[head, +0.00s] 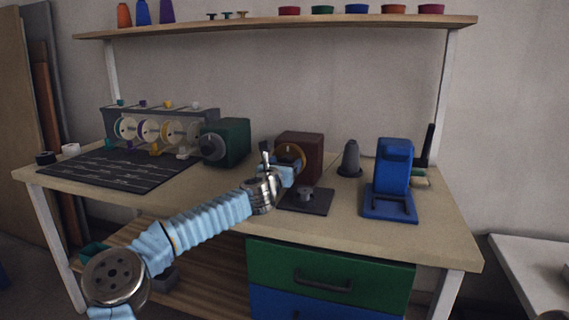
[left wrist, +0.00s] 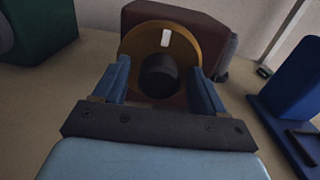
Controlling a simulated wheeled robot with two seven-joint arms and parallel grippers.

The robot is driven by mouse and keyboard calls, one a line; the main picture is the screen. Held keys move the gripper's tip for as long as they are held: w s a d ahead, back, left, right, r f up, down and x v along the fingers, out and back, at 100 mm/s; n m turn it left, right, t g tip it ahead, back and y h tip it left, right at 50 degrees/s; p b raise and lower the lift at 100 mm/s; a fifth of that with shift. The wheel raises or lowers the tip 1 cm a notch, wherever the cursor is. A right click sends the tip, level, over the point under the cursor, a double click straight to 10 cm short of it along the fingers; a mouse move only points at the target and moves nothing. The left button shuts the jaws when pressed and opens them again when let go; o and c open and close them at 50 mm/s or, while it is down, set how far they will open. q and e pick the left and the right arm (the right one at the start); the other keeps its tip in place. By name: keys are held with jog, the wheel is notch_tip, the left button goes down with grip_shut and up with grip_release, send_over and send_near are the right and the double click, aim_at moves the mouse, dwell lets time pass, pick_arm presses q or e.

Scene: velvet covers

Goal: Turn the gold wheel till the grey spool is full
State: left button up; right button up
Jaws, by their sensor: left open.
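The gold wheel (head: 291,149) is on the front of a dark red-brown box (head: 312,147) on the bench. In the left wrist view the gold wheel (left wrist: 137,42) faces me, with a white mark near its top and a dark round hub. My left gripper (left wrist: 159,68) is open, its two blue fingers on either side of the hub in that view; I cannot tell if they touch the wheel. A small grey spool-like piece (head: 306,193) is on the dark plate in front of the box; how full it is cannot be seen. My right gripper is out of view.
A green box (head: 232,140) stands left of the red-brown box. A grey cone (head: 350,158) and a blue stand (head: 393,168) are to its right. A rack of spools (head: 150,128) stands behind a dark mat (head: 120,167). The front right bench top (head: 420,235) is clear.

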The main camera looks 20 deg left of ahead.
pick_arm(q)
jog(key=c, duration=1)
